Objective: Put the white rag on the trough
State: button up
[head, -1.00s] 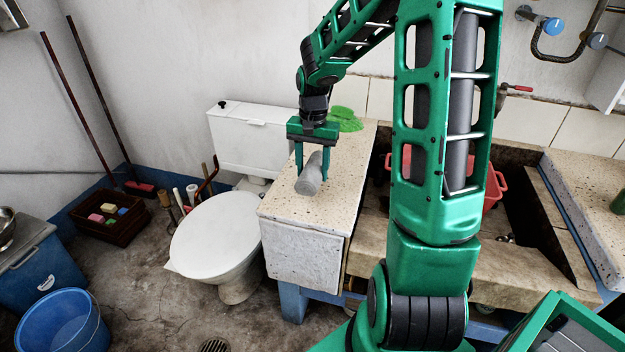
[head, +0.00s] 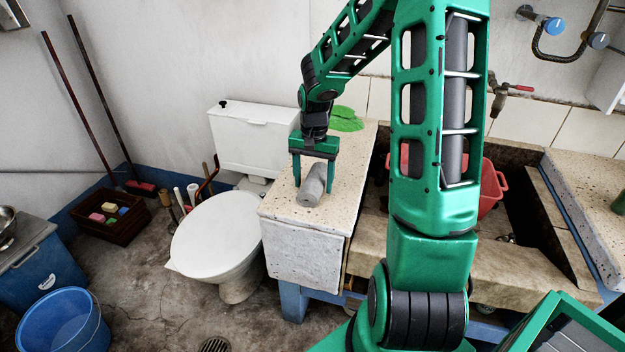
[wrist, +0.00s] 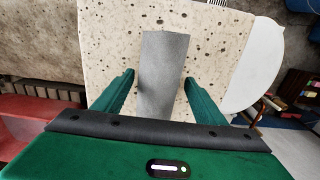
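A light grey rolled piece (head: 312,188), which looks like the rag, lies on the speckled stone slab of the trough (head: 345,185). No other white rag is visible. My gripper (head: 314,184) is over the roll with its fingers spread, one on each side. In the wrist view, my gripper (wrist: 158,85) shows gaps between both fingers and the grey roll (wrist: 163,70), which rests on the slab. The fingers appear not to touch it.
A green cloth-like thing (head: 345,119) lies at the slab's back edge. A red tub (head: 489,190) stands in the trough's basin, partly behind my arm. A white toilet (head: 220,240) is left of the slab. The slab's front part is clear.

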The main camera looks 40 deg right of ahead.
aim_at(313, 176)
notch_tip(313, 176, up, 11)
jog(key=s+a+r+n, duration=0.2)
jog(key=s+n, duration=0.2)
jog(key=s, duration=2.4)
jog(key=shift+s+a, duration=0.15)
jog(key=shift+s, duration=0.05)
